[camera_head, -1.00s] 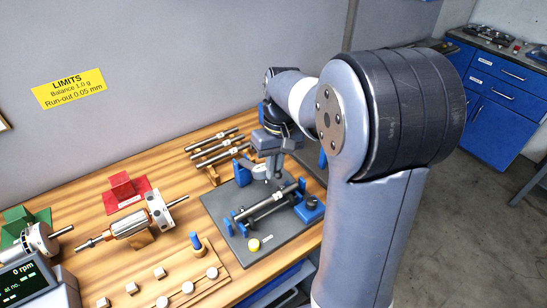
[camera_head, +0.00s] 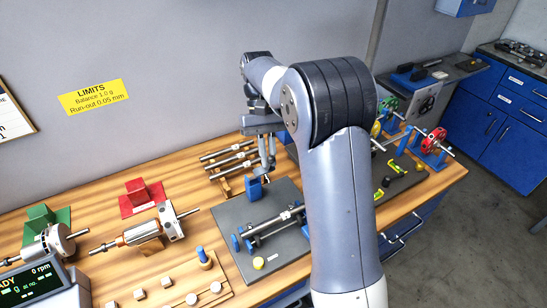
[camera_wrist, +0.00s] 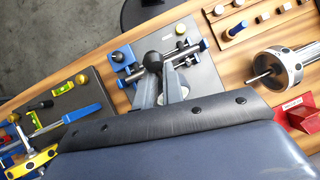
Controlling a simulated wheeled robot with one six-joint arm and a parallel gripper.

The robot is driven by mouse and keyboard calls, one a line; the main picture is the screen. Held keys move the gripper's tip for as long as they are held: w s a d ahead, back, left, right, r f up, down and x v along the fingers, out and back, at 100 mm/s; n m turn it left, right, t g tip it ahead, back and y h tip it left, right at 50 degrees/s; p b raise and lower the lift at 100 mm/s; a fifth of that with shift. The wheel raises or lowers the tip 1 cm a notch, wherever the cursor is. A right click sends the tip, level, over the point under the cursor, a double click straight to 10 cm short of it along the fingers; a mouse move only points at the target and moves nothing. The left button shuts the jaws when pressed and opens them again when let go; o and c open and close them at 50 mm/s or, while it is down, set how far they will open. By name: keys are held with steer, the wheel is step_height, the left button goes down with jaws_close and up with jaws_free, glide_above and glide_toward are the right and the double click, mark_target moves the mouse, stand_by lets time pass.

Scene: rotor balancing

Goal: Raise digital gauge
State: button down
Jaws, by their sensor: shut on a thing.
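My gripper (camera_head: 266,166) is above the back of the grey fixture plate (camera_head: 225,216), its fingers pointing down. In the wrist view its fingers (camera_wrist: 160,86) are close together on a dark ball-ended part (camera_wrist: 152,60), which looks like part of the digital gauge. The gauge's body and display cannot be made out. A blue block (camera_head: 254,188) stands just below the fingertips in the head view. A steel shaft (camera_head: 272,224) lies across blue supports in front of it, apart from my gripper.
Several spare shafts (camera_head: 229,158) lie on a rack behind left. A rotor (camera_head: 143,232) and a red stand (camera_head: 143,198) are at left. A yellow button (camera_head: 258,263) is at the plate's front. A red wheel (camera_head: 434,141) stands at right. My arm hides part of the bench.

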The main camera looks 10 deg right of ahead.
stand_by(0.4)
steer(key=c, duration=1.5)
jaws_free()
steer(key=shift+w, duration=0.1)
